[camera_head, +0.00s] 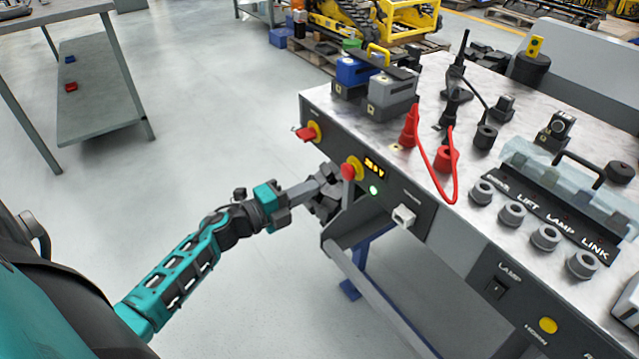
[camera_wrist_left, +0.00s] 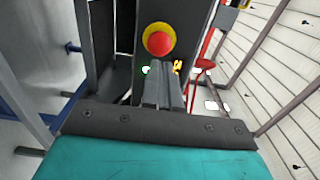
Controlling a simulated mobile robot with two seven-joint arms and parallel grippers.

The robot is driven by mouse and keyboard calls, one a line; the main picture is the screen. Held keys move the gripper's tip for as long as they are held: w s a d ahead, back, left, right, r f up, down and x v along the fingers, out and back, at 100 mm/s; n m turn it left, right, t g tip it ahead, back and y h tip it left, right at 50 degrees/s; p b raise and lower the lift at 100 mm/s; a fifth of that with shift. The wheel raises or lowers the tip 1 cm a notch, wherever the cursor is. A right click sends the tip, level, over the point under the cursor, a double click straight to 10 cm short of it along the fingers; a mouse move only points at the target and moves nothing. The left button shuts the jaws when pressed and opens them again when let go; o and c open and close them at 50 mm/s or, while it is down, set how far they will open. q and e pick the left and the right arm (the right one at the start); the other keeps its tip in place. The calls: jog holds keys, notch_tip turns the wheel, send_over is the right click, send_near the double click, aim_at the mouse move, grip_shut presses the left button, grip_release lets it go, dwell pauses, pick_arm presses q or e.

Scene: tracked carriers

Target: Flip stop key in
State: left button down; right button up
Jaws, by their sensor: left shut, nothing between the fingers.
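A red stop knob on a yellow round base (camera_head: 351,168) sits on the dark front panel of the bench. It also shows in the left wrist view (camera_wrist_left: 158,40), just beyond the fingertips. A second red key-like handle on a yellow disc (camera_head: 307,132) is further left on the same panel. I cannot tell from the labels which one is the stop key. My left gripper (camera_head: 338,188) is shut and empty, just below and left of the stop knob; its fingers (camera_wrist_left: 170,80) point at the panel. Whether they touch it I cannot tell. My right gripper is out of view.
A lit amber display (camera_head: 375,166), a green lamp (camera_head: 373,190) and a white socket (camera_head: 403,216) are close by on the panel. A red cable (camera_head: 436,181) hangs over the edge. A metal rail (camera_head: 375,295) runs below. Open floor lies left.

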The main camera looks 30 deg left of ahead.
pick_arm(q)
jog(key=v, duration=0.6)
jog(key=shift+s+a, duration=0.2)
jog(key=shift+s, duration=0.15)
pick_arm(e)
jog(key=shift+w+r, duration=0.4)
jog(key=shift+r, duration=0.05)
pick_arm(q)
jog(key=s+d+n+g+y+p, duration=0.2)
jog(key=s+d+n+p, duration=0.3)
jog(key=d+n, duration=0.3)
jog(key=s+d+r+n+g+y+p, duration=0.1)
jog(key=s+d+n+p, duration=0.4)
jog(key=n, duration=0.7)
jog(key=d+g+y+p, duration=0.1)
jog(key=d+g+p, duration=0.1)
jog(key=d, duration=0.2)
jog(key=shift+g+y, duration=0.4)
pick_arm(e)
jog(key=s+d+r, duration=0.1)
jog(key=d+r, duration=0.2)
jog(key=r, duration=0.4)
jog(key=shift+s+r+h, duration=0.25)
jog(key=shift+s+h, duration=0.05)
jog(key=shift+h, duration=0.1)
pick_arm(q)
jog(key=shift+r, duration=0.1)
